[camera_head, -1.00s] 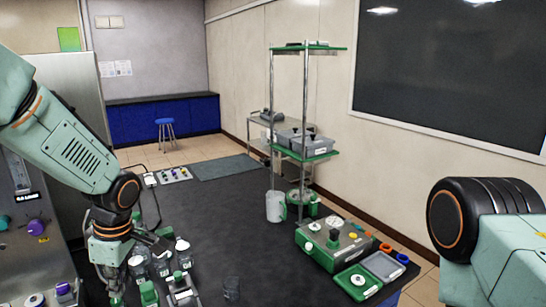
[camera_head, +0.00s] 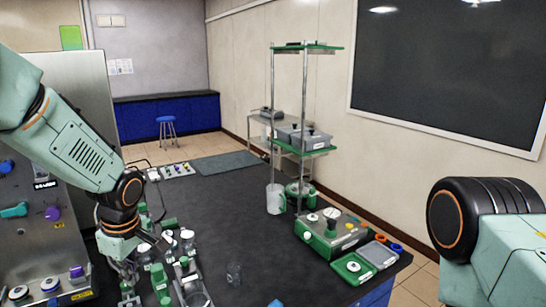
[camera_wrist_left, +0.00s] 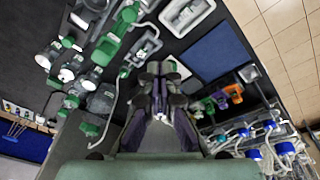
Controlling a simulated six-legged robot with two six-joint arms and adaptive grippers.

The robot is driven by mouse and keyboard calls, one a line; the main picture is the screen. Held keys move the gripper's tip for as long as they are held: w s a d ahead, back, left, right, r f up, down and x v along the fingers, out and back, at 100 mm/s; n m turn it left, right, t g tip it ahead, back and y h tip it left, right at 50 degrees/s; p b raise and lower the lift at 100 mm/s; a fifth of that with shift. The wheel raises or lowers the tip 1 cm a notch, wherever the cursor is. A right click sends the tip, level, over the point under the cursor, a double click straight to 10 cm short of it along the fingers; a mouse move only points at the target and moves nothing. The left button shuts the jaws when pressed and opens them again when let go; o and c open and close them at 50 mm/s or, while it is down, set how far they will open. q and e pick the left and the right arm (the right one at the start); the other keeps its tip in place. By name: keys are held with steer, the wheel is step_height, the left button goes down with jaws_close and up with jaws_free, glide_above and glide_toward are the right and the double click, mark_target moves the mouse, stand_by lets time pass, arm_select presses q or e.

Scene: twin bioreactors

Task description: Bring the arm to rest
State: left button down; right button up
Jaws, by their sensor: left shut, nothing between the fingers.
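My left arm comes in from the left in the head view and bends down at a black joint. Its gripper (camera_head: 128,287) points down at the left front of the dark bench (camera_head: 235,205), beside a cluster of glass bottles (camera_head: 188,240) with white caps and green fittings. In the left wrist view its dark fingers (camera_wrist_left: 161,72) are together with nothing between them. Whether the fingertips touch anything there, I cannot tell. My right arm shows only as a black joint and pale green link at the right edge; its gripper is out of view.
A grey panel (camera_head: 40,240) with coloured knobs stands close at left. A green-based control box (camera_head: 325,232) and green tray (camera_head: 353,267) sit at the bench's right. A tall shelf rack (camera_head: 302,150) rises behind. The bench middle is clear.

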arm_select(q)
steer(key=s+d+f+m+t+h+b, duration=0.1)
steer(key=s+d+f+m+b, duration=0.2)
steer(key=f, duration=0.5)
steer(key=s+d+f+m+t+h+b, duration=0.1)
steer(key=s+d+f+m+b, duration=0.25)
steer(key=f, duration=0.55)
steer(key=s+d+f+m+t+h+b, duration=0.1)
steer(key=s+f+m+b, duration=0.25)
steer(key=f+m, duration=0.35)
steer(key=s+f+m+g+y+b, duration=0.1)
steer(key=s+f+g+b, duration=0.3)
steer(key=s+f+b, duration=1)
steer(key=s+f, duration=0.9)
steer(key=s, duration=0.1)
steer(key=shift+a+f, duration=0.15)
steer(key=shift+a, duration=0.15)
